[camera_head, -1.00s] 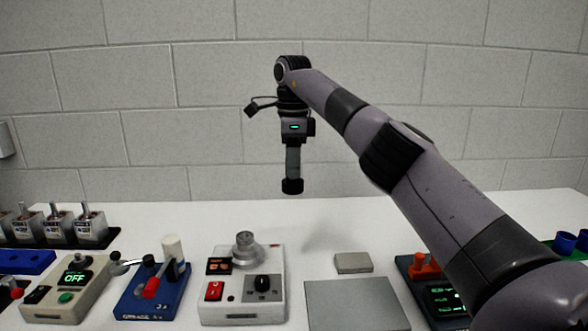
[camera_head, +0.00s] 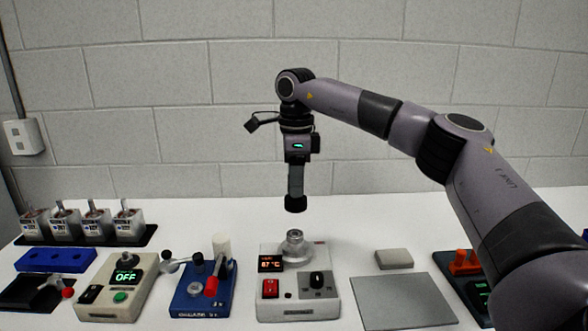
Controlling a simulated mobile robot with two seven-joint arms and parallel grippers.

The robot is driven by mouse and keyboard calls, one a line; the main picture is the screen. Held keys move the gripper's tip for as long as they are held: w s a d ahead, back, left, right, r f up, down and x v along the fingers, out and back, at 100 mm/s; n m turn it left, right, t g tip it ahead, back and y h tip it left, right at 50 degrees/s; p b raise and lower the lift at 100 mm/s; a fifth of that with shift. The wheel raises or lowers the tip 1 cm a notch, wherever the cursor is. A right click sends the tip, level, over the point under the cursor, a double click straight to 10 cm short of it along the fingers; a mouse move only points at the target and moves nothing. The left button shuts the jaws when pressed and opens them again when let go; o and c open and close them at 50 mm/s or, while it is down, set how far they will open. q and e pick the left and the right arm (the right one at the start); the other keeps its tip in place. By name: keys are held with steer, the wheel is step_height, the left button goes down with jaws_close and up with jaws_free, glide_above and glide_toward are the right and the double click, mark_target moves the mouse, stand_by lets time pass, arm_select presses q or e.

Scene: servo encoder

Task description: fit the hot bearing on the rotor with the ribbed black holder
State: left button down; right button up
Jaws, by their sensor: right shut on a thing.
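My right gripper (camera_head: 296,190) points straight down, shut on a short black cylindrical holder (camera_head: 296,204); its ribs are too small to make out. In the picture the holder is just above the heater (camera_head: 298,299), a white box with a red switch, a black knob and a display reading 87 °C. A silver ring-and-cone piece (camera_head: 293,244) sits on top of the heater, with a visible gap below the holder. I cannot tell the bearing apart from the cone. I cannot identify the rotor for certain. My left gripper is not in view.
Left of the heater stand a blue lever fixture (camera_head: 203,287) with a white cylinder, and a beige box (camera_head: 115,289) reading OFF. Several silver motor-like blocks (camera_head: 95,222) stand behind. A grey plate (camera_head: 403,302) and small grey block (camera_head: 394,258) lie to the right.

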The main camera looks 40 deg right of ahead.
steer(key=shift+a+f, duration=0.2)
step_height(320, 180, down, 5)
steer(key=b, duration=0.4)
steer(key=shift+f+b, duration=0.15)
steer(key=shift+b, duration=0.2)
steer(key=shift+r+p, duration=0.35)
steer(key=shift+r, duration=0.05)
steer(key=shift+f, duration=0.15)
steer(key=shift+s+f+b, duration=0.1)
steer(key=shift+f+b, duration=0.2)
steer(key=shift+f, duration=0.5)
steer(key=shift+f, duration=0.2)
steer(key=shift+f, duration=0.55)
